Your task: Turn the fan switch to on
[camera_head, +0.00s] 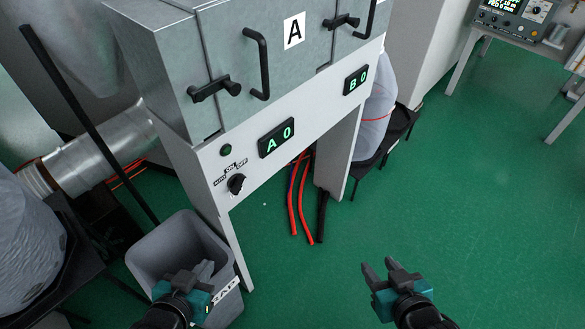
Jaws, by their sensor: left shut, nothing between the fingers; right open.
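The fan switch (237,184) is a black rotary knob low on the left of the pale cabinet panel. The words AUTO, ON and OFF are printed in an arc above it. Its pointer is too small to read, so I cannot tell its setting. My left gripper (206,268) is shut and empty, below and a little left of the knob, apart from it, over the grey bin in the picture. My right gripper (379,268) is open and empty over the green floor, well to the right of and below the knob.
A grey bin (150,262) stands under the panel at the left. Displays A 0 (277,138) and B 0 (356,80) and a dark green button (226,150) are on the panel. Black door handles (262,65) stick out above. Red hoses (302,215) lie beneath.

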